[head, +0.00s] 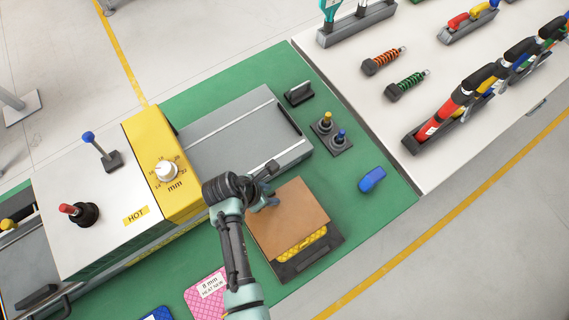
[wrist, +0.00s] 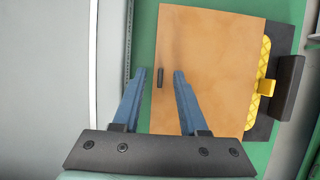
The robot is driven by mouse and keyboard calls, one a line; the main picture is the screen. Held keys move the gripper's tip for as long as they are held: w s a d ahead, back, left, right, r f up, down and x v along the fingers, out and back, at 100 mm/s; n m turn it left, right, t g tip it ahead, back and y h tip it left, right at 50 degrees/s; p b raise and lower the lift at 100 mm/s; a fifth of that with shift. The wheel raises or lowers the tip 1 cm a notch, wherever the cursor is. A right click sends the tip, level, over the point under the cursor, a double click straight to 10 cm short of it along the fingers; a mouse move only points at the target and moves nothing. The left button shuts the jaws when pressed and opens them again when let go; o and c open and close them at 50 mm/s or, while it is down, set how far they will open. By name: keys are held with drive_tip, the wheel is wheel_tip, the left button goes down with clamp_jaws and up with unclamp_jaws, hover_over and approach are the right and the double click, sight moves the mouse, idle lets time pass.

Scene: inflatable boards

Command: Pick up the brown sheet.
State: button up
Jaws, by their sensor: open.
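The brown sheet (head: 290,215) is a flat square lying on a yellow quilted piece (head: 303,247) over a black base. It fills the middle of the wrist view (wrist: 218,60). My gripper (head: 268,198) is open and empty at the sheet's upper-left part in the head view. In the wrist view my gripper (wrist: 161,73) straddles the sheet's left edge, the left fingertip just outside it and the right fingertip over the sheet. A small dark upright mark or tab (wrist: 160,78) shows between the fingertips. I cannot tell the fingers' height above the sheet.
A grey machine bed (head: 235,135) and a yellow panel with a dial (head: 150,165) stand beside the sheet. A blue object (head: 372,179) lies to its right on the green mat (head: 390,205). A pink pad (head: 208,290) lies at the lower left.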

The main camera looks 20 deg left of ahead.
clamp_jaws()
idle(0.6)
